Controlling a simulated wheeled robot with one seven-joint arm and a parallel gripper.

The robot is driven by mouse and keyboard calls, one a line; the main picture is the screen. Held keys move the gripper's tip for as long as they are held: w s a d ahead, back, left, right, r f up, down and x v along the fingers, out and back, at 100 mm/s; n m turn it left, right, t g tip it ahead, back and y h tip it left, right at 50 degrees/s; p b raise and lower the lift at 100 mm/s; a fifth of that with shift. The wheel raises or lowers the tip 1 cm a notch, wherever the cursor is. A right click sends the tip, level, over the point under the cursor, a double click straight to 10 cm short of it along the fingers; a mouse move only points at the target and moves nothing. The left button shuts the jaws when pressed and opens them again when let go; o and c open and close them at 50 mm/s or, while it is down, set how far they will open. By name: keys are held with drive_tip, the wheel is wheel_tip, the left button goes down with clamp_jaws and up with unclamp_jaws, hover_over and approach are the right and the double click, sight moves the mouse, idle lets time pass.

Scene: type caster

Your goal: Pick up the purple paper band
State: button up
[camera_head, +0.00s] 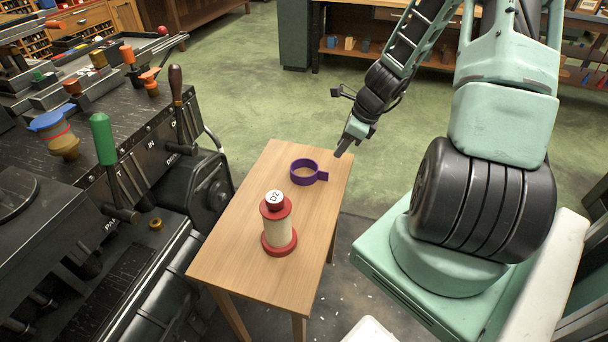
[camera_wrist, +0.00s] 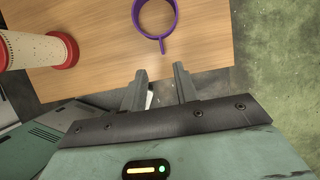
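The purple paper band (camera_head: 304,172) is a ring with a short tab pointing right, lying on the small wooden table (camera_head: 232,240) near its far end. In the wrist view the purple band (camera_wrist: 140,28) is at the top middle, partly cut off, with its tab pointing toward my gripper. My gripper (camera_head: 342,150) is at the table's right edge, to the right of the band and apart from it. In the wrist view the two fingers of my gripper (camera_wrist: 160,88) are spread with nothing between them, just short of the tab.
A red and cream spool (camera_head: 277,228) marked D2 stands on the table in front of the band; it also shows in the wrist view (camera_wrist: 30,50). A dark machine (camera_head: 120,150) with levers stands left of the table. Green floor lies open behind.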

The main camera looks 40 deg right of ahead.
drive_tip(key=x, duration=0.6)
drive_tip(key=shift+a+f+b, duration=0.1)
drive_tip(key=shift+f+b, duration=0.25)
drive_tip(key=shift+s+d+x, duration=0.1)
drive_tip(key=shift+d+x, duration=0.05)
drive_tip(key=shift+x, duration=1.25)
drive_tip(key=shift+s+d+x, duration=0.1)
drive_tip(key=shift+d+x, duration=0.05)
drive_tip(key=shift+x, duration=1.2)
drive_tip(key=shift+f, duration=0.15)
clamp_jaws()
